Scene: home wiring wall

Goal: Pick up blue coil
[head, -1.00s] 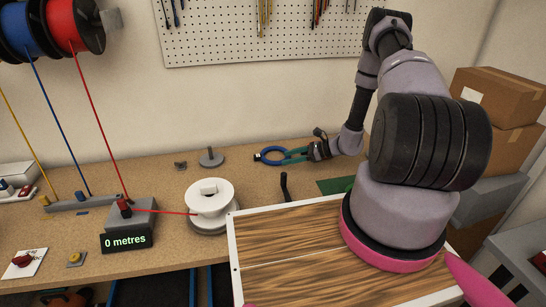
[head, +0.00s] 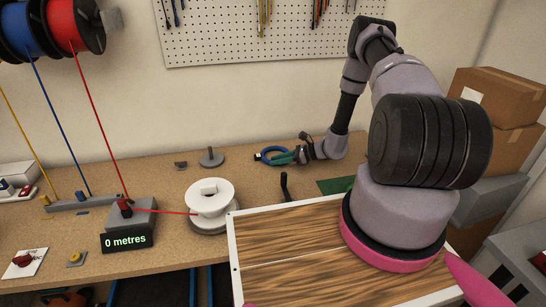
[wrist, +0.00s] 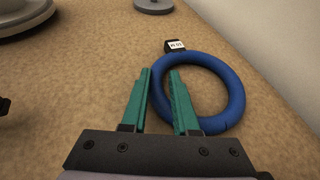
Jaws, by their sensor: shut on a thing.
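The blue coil (head: 271,150) is a ring with a small black-and-white tag, near the back of the workbench; it also shows in the wrist view (wrist: 237,92). My gripper (head: 285,157) reaches it from the right. In the wrist view, the green fingers of my gripper (wrist: 159,72) straddle the left side of the ring and are shut on it. The coil looks low over the bench; I cannot tell whether it touches the surface.
A white spool (head: 210,196) stands on the workbench (head: 160,170) at left front, with a red wire from the meter box (head: 127,225). A grey round stand (head: 211,157) is left of the coil. A wood-topped panel (head: 290,235) lies in front. The wall is close behind.

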